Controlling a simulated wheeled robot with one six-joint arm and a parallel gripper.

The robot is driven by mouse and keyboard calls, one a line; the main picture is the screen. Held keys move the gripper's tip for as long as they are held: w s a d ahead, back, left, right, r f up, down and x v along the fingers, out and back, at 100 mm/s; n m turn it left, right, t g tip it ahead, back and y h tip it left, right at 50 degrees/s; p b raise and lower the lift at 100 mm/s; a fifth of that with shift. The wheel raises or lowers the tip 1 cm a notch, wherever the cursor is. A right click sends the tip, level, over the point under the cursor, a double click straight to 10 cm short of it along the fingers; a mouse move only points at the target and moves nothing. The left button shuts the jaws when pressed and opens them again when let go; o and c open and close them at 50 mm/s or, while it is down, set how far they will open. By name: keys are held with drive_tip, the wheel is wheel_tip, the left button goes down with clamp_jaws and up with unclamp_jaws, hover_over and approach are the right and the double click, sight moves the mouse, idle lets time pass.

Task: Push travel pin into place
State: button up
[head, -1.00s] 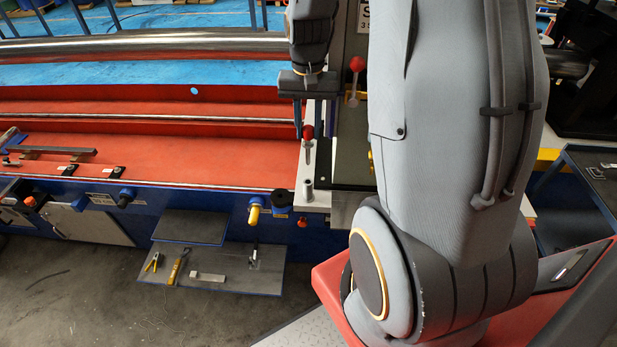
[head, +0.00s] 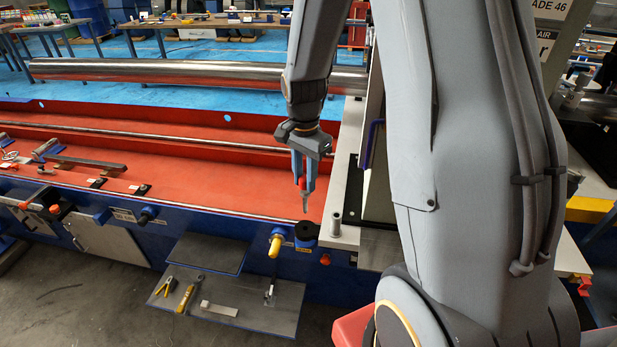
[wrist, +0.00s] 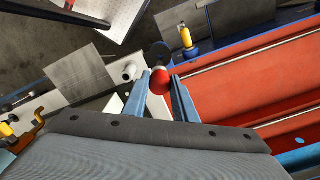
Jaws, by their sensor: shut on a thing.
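The travel pin has a red ball knob (head: 301,183) and a thin grey shank (head: 305,203) hanging below it. My gripper (head: 303,178) is shut on the knob, with the pin pointing down. In the wrist view the red knob (wrist: 160,81) sits between the blue-grey fingertips (wrist: 161,88); the shank is hidden behind it. A short upright metal sleeve (head: 336,224) stands on the pale end plate, right of and below the pin tip. It also shows in the wrist view (wrist: 129,72), left of the knob. The pin is apart from the sleeve.
The red machine bed (head: 190,185) runs left from the end plate. A yellow-handled knob (head: 275,243) and a black knob (head: 306,231) project from its blue front. A grey shelf (head: 235,300) with small tools sits below. The dark upright beside my arm bounds the right.

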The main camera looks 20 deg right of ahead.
sight(305, 192)
drive_tip(key=shift+f+b, duration=1.3)
drive_tip(key=shift+f, duration=1.65)
drive_tip(key=shift+f, duration=0.1)
wheel_tip(305, 192, down, 8)
drive_tip(key=b, duration=0.4)
drive_tip(key=o, duration=1.1)
drive_tip(key=shift+f, duration=0.1)
drive_tip(key=shift+o, duration=0.2)
drive_tip(key=shift+r+b, duration=0.6)
drive_tip(key=shift+r, duration=3.3)
